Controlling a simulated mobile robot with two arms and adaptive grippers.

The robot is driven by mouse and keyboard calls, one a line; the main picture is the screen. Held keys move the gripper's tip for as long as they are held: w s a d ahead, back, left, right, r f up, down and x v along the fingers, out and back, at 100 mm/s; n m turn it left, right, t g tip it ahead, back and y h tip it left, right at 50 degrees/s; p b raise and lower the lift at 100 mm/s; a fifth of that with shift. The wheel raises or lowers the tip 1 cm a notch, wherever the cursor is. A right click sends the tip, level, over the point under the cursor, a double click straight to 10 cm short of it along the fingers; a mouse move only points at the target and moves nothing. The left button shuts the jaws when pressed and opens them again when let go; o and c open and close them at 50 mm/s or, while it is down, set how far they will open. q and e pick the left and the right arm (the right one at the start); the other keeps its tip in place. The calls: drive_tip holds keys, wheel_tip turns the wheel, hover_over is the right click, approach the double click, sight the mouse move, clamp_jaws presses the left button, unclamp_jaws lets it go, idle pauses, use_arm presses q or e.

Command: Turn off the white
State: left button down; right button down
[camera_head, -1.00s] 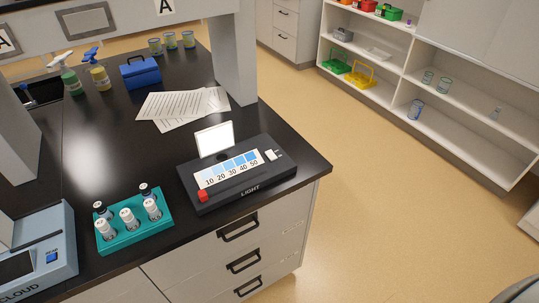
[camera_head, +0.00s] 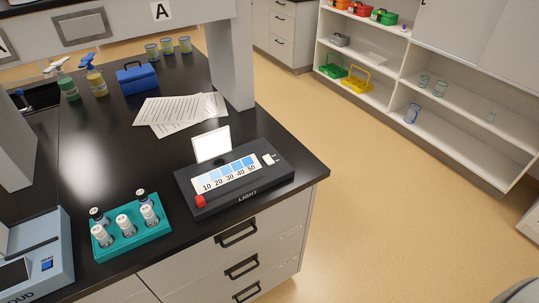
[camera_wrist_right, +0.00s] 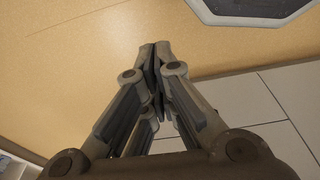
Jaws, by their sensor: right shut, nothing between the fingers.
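A black device labelled LIGHT (camera_head: 248,196) sits near the front right corner of the black bench. Its upright panel (camera_head: 212,145) glows bright white. On its top are a blue scale strip marked 10 to 50 (camera_head: 227,174), a red block (camera_head: 200,201) at the left end and a small white switch (camera_head: 269,159) at the right end. The switch's position is too small to tell. My right gripper (camera_wrist_right: 156,50) is shut and empty in the right wrist view, above the tan floor and away from the device. My left gripper is not in view.
A teal rack with several vials (camera_head: 158,231) stands left of the device, and a grey-blue instrument (camera_head: 52,240) farther left. Papers (camera_head: 180,112), a blue box (camera_head: 137,78) and spray bottles (camera_head: 96,82) lie behind. A pillar (camera_head: 230,65) rises at the bench's rear right.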

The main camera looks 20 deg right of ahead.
drive_tip(key=w+a+r+t, duration=0.1)
drive_tip(key=w+r, duration=0.4)
drive_tip(key=r, duration=0.5)
drive_tip(key=w+r+t, duration=0.1)
drive_tip(key=w+r, duration=0.4)
drive_tip(key=r, duration=0.5)
drive_tip(key=w+a+r+t, duration=0.15)
drive_tip(key=w+r, duration=0.35)
drive_tip(key=r, duration=0.5)
drive_tip(key=w+d+r+t+y, duration=0.1)
drive_tip(key=w+r+t, duration=0.4)
drive_tip(key=w+r, duration=0.5)
drive_tip(key=w+d+r+t+y, duration=0.2)
drive_tip(key=w+r+t, duration=0.4)
drive_tip(key=w+r, duration=0.5)
drive_tip(key=w+d, duration=0.1)
drive_tip(key=w, duration=0.2)
drive_tip(key=shift+w+d+y+b, duration=0.15)
drive_tip(key=shift+w+y+b, duration=0.15)
drive_tip(key=shift+w+b, duration=0.1)
